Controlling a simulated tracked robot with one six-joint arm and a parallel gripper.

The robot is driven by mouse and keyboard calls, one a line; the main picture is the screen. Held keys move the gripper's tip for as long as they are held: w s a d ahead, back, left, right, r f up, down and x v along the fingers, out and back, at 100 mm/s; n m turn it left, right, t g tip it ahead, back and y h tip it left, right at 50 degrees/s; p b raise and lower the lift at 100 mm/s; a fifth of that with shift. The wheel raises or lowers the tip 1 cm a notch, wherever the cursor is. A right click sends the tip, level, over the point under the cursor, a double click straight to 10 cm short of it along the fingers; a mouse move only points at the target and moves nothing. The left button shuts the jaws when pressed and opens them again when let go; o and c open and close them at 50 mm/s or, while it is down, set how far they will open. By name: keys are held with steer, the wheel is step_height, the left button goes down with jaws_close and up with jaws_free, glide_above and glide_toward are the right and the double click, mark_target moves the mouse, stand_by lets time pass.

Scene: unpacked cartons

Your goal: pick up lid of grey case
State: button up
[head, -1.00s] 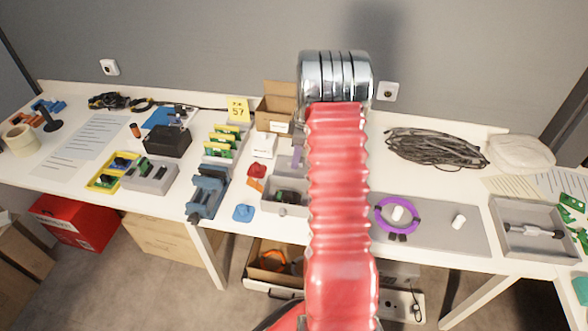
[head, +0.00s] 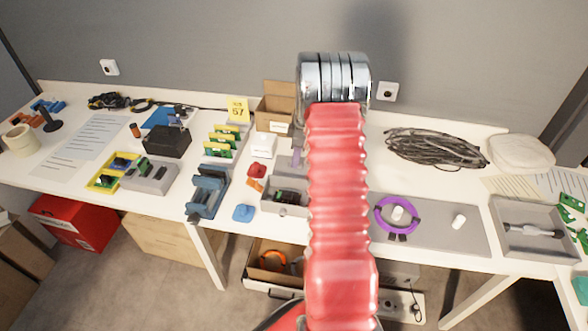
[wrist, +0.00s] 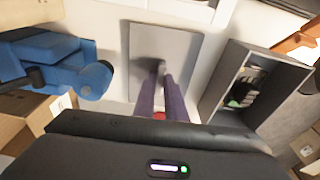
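The grey lid (wrist: 185,45) is a flat plate lying on the white table in the wrist view. In the head view the lid (head: 285,163) shows just behind the grey case, partly hidden by my arm. The open grey case (wrist: 220,85) holds a green board and stands right of the lid in the wrist view; in the head view the case (head: 270,208) is also partly behind my arm. My gripper (wrist: 160,78) has its two purple fingers pointing at the lid, with a narrow gap between them. A dark spot shows at their tips; whether they touch the lid is unclear.
A blue vise (head: 205,192) stands left of the case, with a small blue part (head: 243,213) and a red part (head: 257,171) between. A white box (head: 263,145) and an open carton (head: 275,115) stand behind. A grey mat (head: 455,235) lies to the right.

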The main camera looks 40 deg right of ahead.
jaws_close()
step_height(320, 180, up, 10)
stand_by(0.7)
stand_by(0.5)
